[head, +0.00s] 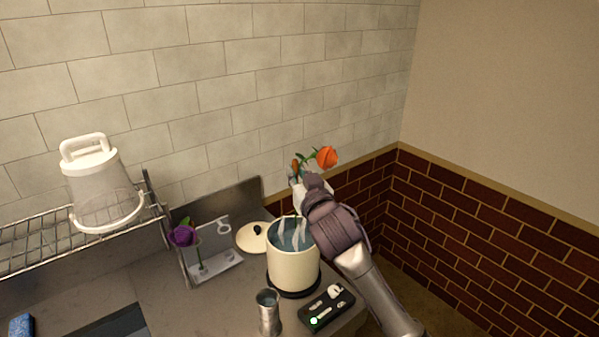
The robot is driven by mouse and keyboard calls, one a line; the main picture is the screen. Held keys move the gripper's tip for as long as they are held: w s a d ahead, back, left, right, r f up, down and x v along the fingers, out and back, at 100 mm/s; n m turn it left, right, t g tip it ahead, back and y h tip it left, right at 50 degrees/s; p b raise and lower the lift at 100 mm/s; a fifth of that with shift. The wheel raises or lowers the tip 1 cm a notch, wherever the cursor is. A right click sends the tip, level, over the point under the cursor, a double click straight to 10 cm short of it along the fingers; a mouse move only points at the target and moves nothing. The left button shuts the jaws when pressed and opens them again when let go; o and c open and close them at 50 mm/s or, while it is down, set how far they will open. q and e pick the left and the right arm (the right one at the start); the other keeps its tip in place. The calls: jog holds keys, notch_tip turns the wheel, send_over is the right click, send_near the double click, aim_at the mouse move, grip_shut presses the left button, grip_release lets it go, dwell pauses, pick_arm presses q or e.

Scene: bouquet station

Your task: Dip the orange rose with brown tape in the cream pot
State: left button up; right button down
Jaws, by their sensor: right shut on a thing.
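The orange rose (327,157) with green leaves is held up above and behind the cream pot, its head pointing right. My right gripper (298,182) is shut on its stem; the fingers are partly hidden by my wrist. My right arm passes in front of the pot's right side. My left gripper is not in view.
The cream lid (252,237) lies left of the pot. A purple rose (184,236) stands in a holder (215,266). A metal cup (268,312) and a dark control box (327,307) are in front. A wire rack (30,246) holds a clear white-lidded container (100,190).

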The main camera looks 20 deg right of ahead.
notch_tip(320, 180, down, 11)
jog(key=b, duration=0.7)
jog(key=shift+f, duration=0.2)
jog(key=shift+d, duration=0.1)
jog(key=shift+r, duration=0.1)
dwell(4.9)
